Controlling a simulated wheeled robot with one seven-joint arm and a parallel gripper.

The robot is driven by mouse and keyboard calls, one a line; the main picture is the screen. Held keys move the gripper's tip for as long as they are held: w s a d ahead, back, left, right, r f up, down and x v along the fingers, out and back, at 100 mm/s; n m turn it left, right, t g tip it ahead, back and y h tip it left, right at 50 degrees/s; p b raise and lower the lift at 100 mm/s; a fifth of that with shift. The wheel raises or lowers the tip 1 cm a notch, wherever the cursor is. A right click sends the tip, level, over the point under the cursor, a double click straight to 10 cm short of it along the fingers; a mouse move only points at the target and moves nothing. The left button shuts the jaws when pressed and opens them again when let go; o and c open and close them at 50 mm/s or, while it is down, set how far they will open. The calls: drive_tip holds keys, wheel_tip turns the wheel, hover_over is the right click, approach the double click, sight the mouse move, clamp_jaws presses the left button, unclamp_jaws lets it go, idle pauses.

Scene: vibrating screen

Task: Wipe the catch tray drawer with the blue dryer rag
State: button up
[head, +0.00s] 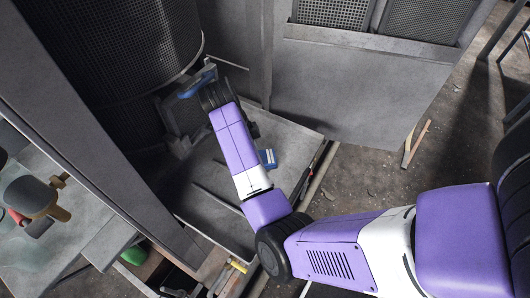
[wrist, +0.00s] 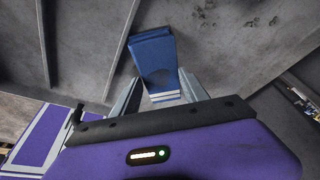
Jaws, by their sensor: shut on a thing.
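The blue dryer rag (wrist: 154,45), with pale stripes at its near end, is held between the two grey fingers of my gripper (wrist: 160,92) in the wrist view. The gripper is shut on it. In the head view a small blue and white part of the rag (head: 267,157) shows just right of my purple forearm. My forearm hides most of the gripper there. The catch tray drawer (head: 290,138) is the grey metal tray under my arm. The rag is over its surface; I cannot tell whether it touches.
A dark perforated drum (head: 120,50) stands at the upper left. A blue bar (head: 197,84) on a grey bracket is close to my wrist. Grey machine walls (head: 350,95) rise behind the tray. A wood scrap (head: 415,143) lies on the floor at right.

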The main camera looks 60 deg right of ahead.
sight(263, 151)
drive_tip(key=shift+w+d+r, duration=0.1)
drive_tip(key=shift+w+d, duration=0.05)
drive_tip(key=shift+d, duration=4.95)
drive_tip(key=shift+s+a+f, duration=0.1)
drive_tip(key=shift+a+f, duration=0.05)
drive_tip(key=shift+a, duration=0.95)
drive_tip(key=shift+s+a+f, duration=0.1)
drive_tip(key=shift+a+f, duration=0.1)
drive_tip(key=shift+a, duration=0.95)
drive_tip(key=shift+a+f, duration=0.15)
drive_tip(key=shift+a, duration=0.95)
drive_tip(key=shift+s+a, duration=0.1)
drive_tip(key=shift+a, duration=1.1)
drive_tip(key=shift+a+r, duration=0.2)
drive_tip(key=shift+a, duration=0.55)
drive_tip(key=shift+w+d+r, duration=0.15)
drive_tip(key=shift+d, duration=1.1)
drive_tip(key=shift+w+d+r, duration=0.15)
drive_tip(key=shift+d, duration=1.1)
drive_tip(key=shift+d+f, duration=0.15)
drive_tip(key=shift+d, duration=1.95)
drive_tip(key=shift+d+f+b, duration=0.2)
drive_tip(key=shift+d+b, duration=0.2)
drive_tip(key=shift+d, duration=0.3)
drive_tip(key=shift+r, duration=0.15)
